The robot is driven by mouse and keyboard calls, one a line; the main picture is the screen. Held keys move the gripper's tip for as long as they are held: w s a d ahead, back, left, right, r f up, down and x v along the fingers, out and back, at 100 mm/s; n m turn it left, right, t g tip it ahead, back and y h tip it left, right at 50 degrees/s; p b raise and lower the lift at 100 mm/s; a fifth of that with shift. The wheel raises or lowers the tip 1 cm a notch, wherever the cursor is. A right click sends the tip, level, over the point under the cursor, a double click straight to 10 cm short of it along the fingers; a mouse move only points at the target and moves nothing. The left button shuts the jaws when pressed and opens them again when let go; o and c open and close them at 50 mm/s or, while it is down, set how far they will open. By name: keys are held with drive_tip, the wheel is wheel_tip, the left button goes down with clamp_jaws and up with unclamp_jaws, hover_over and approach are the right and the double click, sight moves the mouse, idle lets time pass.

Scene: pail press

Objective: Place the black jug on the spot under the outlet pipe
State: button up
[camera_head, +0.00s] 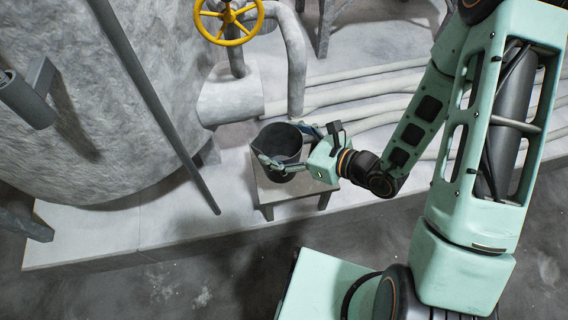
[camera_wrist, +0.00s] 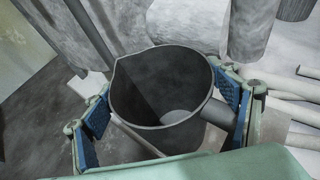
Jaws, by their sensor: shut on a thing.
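The black jug (camera_head: 281,144) is upright and open at the top, at the small stand (camera_head: 262,191) in the head view. My gripper (camera_head: 287,147) reaches in from the right and is shut on the jug, a finger on each side. In the wrist view the jug (camera_wrist: 160,95) fills the middle between the two blue finger pads, its spout pointing to the upper left. The grey outlet pipe (camera_head: 296,75) comes down just behind the jug. The jug hides the spot on the stand, and I cannot tell whether its base touches the stand.
A yellow handwheel (camera_head: 229,20) sits on the pipework above. A large grey tank (camera_head: 90,110) and a slanted dark bar (camera_head: 160,105) stand left. Several pipes (camera_head: 345,95) run along the floor at right. The pale platform's front edge (camera_head: 150,250) is in front.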

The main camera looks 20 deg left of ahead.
sight(268, 151)
drive_tip(key=s+a+f, duration=0.1)
drive_tip(key=s+a+f+b, duration=0.1)
drive_tip(key=a, duration=0.1)
drive_tip(key=b, duration=0.1)
drive_tip(key=w+f+b, duration=0.1)
drive_tip(key=w+b, duration=0.1)
drive_tip(key=shift+w+d+f+n+g, duration=0.15)
drive_tip(key=shift+d+f+n+g, duration=0.05)
drive_tip(key=shift+d+n+g, duration=0.1)
drive_tip(key=w+b, duration=0.1)
drive_tip(key=b, duration=0.4)
drive_tip(key=shift+f, duration=0.15)
drive_tip(key=b, duration=0.4)
drive_tip(key=shift+w+d+f, duration=0.15)
drive_tip(key=shift+w+f, duration=0.05)
drive_tip(key=shift+w, duration=0.2)
drive_tip(key=shift+b, duration=0.7)
drive_tip(key=w+d+f+b, duration=0.2)
drive_tip(key=w+f+b, duration=0.1)
drive_tip(key=w+f, duration=0.6)
drive_tip(key=shift+w+d+f+b, duration=0.15)
drive_tip(key=shift+f+b, duration=0.15)
drive_tip(key=shift+f, duration=0.5)
